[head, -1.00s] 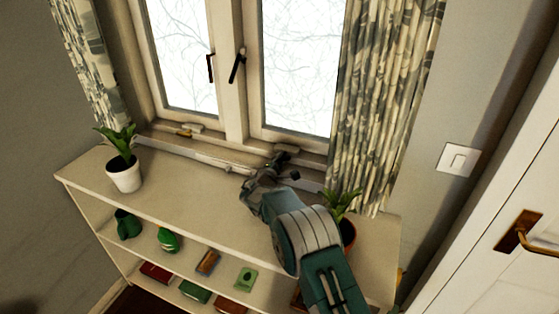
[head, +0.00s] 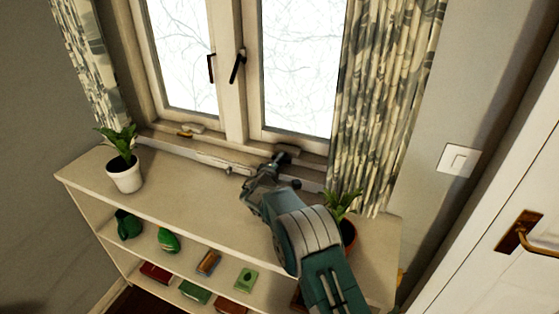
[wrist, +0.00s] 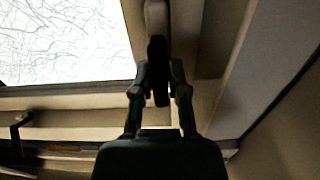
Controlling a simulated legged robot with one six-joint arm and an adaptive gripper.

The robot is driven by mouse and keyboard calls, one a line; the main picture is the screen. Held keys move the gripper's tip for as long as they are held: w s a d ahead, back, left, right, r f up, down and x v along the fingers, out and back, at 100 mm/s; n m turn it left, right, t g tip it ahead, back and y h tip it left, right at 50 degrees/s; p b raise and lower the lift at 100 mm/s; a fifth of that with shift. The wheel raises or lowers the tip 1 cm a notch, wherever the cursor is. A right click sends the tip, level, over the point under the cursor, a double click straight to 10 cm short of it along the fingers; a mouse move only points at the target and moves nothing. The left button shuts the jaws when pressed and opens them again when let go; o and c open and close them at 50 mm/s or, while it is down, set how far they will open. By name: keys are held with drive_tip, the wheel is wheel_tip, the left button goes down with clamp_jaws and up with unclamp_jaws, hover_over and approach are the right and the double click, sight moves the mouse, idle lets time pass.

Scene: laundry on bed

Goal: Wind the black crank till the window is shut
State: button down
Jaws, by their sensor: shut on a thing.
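The window (head: 297,65) has two glazed panes in a cream frame. The right pane looks at or near its frame; I cannot tell whether a gap is left. The black crank (wrist: 157,62) shows in the wrist view as a dark upright knob between my fingers. In the head view my gripper (head: 277,163) is at the sill below the right pane and largely hides the crank. In the wrist view my gripper (wrist: 159,88) has a finger on each side of the knob, closed on it.
A potted plant (head: 124,173) stands at the left on the shelf top (head: 195,195). Another plant (head: 345,220) stands close to the right of my arm. Curtains (head: 385,100) hang beside the window. Two dark handles, one being the right handle (head: 237,66), are on the frames.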

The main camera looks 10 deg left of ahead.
drive_tip(key=shift+d+f, duration=0.2)
drive_tip(key=shift+f, duration=0.3)
drive_tip(key=c, duration=0.6)
unclamp_jaws()
drive_tip(key=shift+c, duration=0.2)
drive_tip(key=shift+r, duration=0.2)
drive_tip(key=shift+a+r, duration=0.1)
drive_tip(key=shift+s+a, duration=0.2)
drive_tip(key=shift+s, duration=0.35)
drive_tip(key=s, duration=0.3)
drive_tip(key=s+a, duration=0.1)
drive_tip(key=s, duration=0.6)
drive_tip(key=shift+s+a, duration=0.15)
drive_tip(key=shift+s, duration=0.2)
